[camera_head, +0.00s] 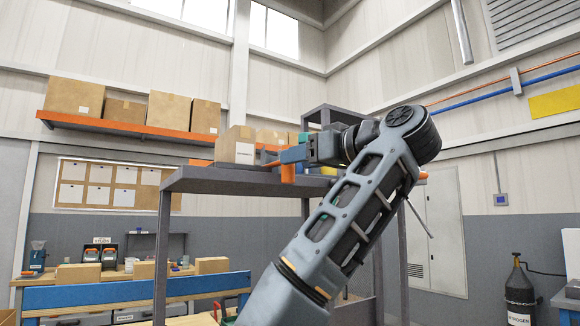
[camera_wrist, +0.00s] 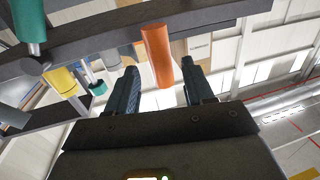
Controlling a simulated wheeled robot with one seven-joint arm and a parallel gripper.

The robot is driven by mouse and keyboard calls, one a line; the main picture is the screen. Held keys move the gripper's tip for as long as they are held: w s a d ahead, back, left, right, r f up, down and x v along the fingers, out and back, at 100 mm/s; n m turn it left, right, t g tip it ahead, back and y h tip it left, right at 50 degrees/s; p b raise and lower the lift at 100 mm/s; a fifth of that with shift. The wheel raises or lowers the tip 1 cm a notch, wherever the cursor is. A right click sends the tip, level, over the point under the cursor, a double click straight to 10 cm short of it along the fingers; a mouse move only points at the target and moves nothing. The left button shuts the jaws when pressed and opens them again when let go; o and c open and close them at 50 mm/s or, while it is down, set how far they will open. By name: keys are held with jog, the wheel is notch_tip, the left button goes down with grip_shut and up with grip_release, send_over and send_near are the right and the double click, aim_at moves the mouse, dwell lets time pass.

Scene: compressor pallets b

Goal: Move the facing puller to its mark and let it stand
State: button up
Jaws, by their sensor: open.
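My gripper (camera_head: 292,155) is at the front edge of the high grey shelf (camera_head: 215,181), its jaws pointing left. In the wrist view my gripper (camera_wrist: 160,88) is open, with one dark finger on each side of an orange cylinder (camera_wrist: 157,55). The cylinder stands in the gap between the fingers, and I see clear space on both sides of it. An orange upright piece (camera_head: 288,173) also shows at the shelf edge by the gripper in the head view. It may be the facing puller's handle; the rest of the tool is hidden. I cannot make out its mark.
A cardboard box (camera_head: 236,146) with a label stands on the shelf left of the gripper. A teal cylinder (camera_wrist: 28,18) and a yellow one (camera_wrist: 60,80) are left of the fingers in the wrist view. A dark gas cylinder (camera_head: 519,290) stands at lower right.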

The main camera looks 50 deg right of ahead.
jog(key=s+p, duration=0.2)
jog(key=s, duration=0.1)
jog(key=shift+s+a, duration=0.1)
jog(key=shift+a, duration=0.05)
dwell(0.6)
